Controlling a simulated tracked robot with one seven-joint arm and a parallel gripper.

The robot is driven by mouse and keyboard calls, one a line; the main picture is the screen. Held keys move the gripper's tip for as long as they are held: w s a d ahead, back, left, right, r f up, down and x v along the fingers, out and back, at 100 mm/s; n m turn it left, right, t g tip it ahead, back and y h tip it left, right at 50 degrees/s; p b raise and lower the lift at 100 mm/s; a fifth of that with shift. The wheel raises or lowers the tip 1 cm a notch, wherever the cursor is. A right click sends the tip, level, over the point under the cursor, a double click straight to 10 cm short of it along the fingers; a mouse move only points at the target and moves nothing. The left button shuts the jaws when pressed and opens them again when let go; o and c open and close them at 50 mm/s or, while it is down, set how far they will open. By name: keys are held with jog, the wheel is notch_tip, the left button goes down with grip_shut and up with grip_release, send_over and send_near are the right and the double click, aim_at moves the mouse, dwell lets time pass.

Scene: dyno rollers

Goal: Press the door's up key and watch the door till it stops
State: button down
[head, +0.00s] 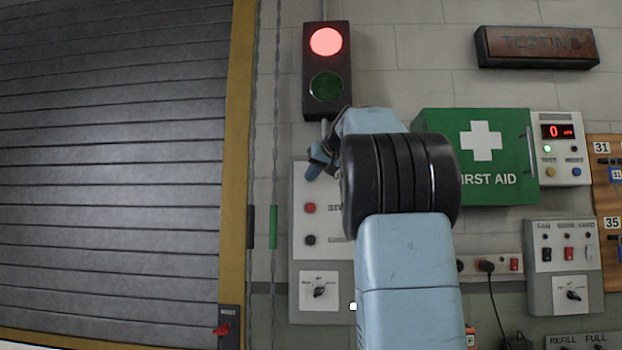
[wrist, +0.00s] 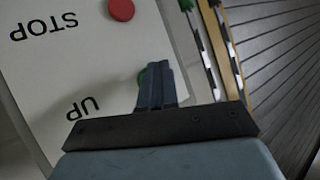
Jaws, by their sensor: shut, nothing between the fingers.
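The door (head: 110,170) is a grey slatted shutter at the left of the head view, with slats filling the opening as far as I see. Its white key panel (head: 305,245) is on the wall right of the frame, with a red key and a black key showing below my gripper (head: 318,163). In the wrist view the panel appears upside down, with a red STOP key (wrist: 121,9) and a green up key (wrist: 141,77) beside the word UP. My gripper (wrist: 153,68) is shut and empty, its tips over the green key and partly hiding it. I cannot tell whether they touch it.
A signal box (head: 327,70) above the panel shows its red lamp lit and green lamp dark. A green first aid box (head: 478,155) is right of my arm. Two hanging cords (head: 273,228) run between the yellow door frame (head: 236,150) and the panel.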

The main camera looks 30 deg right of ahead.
jog(key=shift+w+d, duration=0.25)
jog(key=shift+w, duration=0.1)
jog(key=shift+w+d, duration=0.15)
jog(key=shift+w, duration=0.15)
dwell(0.8)
jog(key=shift+s, duration=0.1)
jog(key=shift+s+a, duration=0.4)
jog(key=shift+s, duration=0.2)
dwell(0.3)
jog(key=s+a, duration=0.1)
jog(key=s, duration=0.1)
jog(key=s+a, duration=0.1)
jog(key=s, duration=0.1)
jog(key=shift+a, duration=0.4)
dwell(0.5)
